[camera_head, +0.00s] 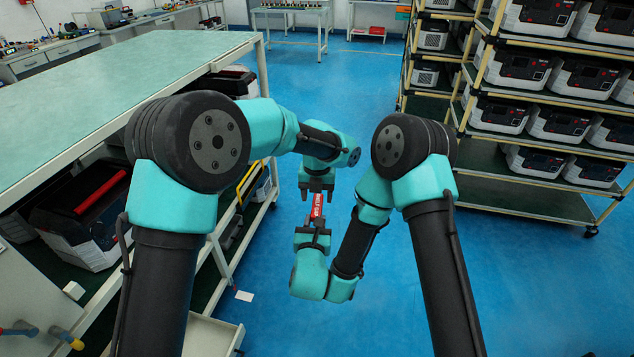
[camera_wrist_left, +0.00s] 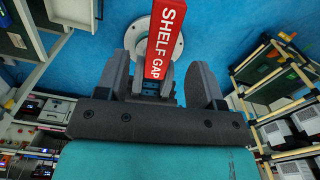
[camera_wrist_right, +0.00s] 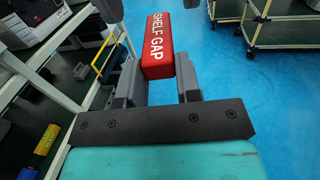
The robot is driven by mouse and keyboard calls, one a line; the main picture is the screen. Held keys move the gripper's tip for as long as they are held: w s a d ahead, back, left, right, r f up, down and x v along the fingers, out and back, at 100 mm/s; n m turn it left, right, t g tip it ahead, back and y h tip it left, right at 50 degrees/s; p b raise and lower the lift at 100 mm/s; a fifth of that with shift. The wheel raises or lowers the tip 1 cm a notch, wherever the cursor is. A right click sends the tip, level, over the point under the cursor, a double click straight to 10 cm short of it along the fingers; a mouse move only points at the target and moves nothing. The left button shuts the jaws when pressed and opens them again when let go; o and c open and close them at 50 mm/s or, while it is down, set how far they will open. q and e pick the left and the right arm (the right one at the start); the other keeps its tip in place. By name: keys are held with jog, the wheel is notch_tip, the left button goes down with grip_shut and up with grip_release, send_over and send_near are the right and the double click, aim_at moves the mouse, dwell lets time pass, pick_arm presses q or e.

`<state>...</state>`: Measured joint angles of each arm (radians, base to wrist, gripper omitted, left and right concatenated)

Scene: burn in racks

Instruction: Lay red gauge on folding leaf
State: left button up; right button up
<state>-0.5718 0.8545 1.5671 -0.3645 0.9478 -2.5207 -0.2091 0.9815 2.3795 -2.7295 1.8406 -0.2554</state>
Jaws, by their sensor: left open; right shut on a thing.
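The red gauge (camera_head: 316,207), a block marked "SHELF GAP", is in mid-air over the blue floor between my two grippers. My right gripper (camera_head: 312,232) is shut on its near end; the right wrist view shows the gauge (camera_wrist_right: 158,40) standing out between the fingers. My left gripper (camera_head: 317,187) faces it from the far side. In the left wrist view its fingers are spread, with the gauge (camera_wrist_left: 165,40) between them, nearer the left finger, and no clear grip on it. I cannot tell which surface is the folding leaf.
A long bench with a pale green top (camera_head: 110,90) and lower shelves stands on the left. A black-and-white unit with a red handle (camera_head: 85,215) sits beneath it. Racks of white units (camera_head: 550,70) stand at right. The blue floor (camera_head: 540,290) is open at lower right.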

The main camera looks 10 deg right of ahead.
aim_at(317, 204)
pick_arm(q)
jog(key=shift+f, duration=1.8)
jog(key=shift+c, duration=0.3)
jog(key=c, duration=0.9)
jog(key=shift+c, duration=0.7)
pick_arm(e)
jog(key=o, duration=1)
jog(key=shift+s, duration=0.15)
jog(key=s+a, duration=0.1)
jog(key=s, duration=0.6)
jog(key=shift+a, duration=0.25)
